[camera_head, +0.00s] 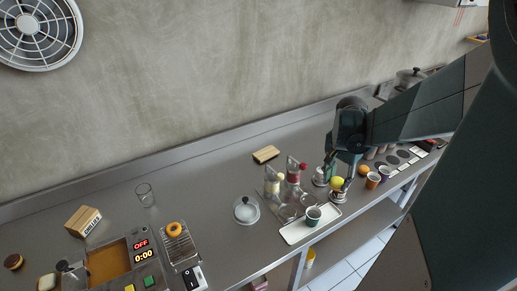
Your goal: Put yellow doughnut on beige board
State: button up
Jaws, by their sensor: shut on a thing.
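My gripper (337,177) is at the right of the counter, pointing down. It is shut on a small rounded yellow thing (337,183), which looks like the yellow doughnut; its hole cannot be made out. The yellow thing shows between the fingertips, in front of or just above small metal pots; its exact height is unclear. A small beige block or board (265,154) lies at the back of the counter, left of my gripper and apart from it. I cannot tell for sure that it is the beige board.
A white tray (291,237) with a dark green cup (313,215) is at the front edge. Jars (272,184) and a glass-domed dish (246,210) stand left of my gripper. An orange ring doughnut (174,229) lies on a rack beside a fryer. Cups (373,180) stand right.

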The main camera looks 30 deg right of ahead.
jog(key=shift+r, duration=0.7)
jog(key=shift+w+r, duration=0.2)
jog(key=shift+r, duration=0.05)
jog(key=shift+w+d+r, duration=0.1)
jog(key=shift+w+d, duration=0.05)
jog(key=shift+w, duration=0.4)
jog(key=shift+w+d+r, duration=0.1)
jog(key=shift+w+d, duration=0.05)
jog(key=shift+w, duration=0.4)
jog(key=w+d+r+p, duration=0.1)
jog(key=w+r+p, duration=0.1)
jog(key=w, duration=2.3)
jog(key=w+a+f+p, duration=0.1)
jog(key=w+a, duration=0.1)
jog(key=w, duration=0.6)
jog(key=w+a+f+p, duration=0.1)
jog(key=w+a+f, duration=0.1)
jog(key=w, duration=0.6)
notch_tip(320, 180, down, 5)
jog(key=shift+w+a+r, duration=0.15)
jog(key=shift+r, duration=0.05)
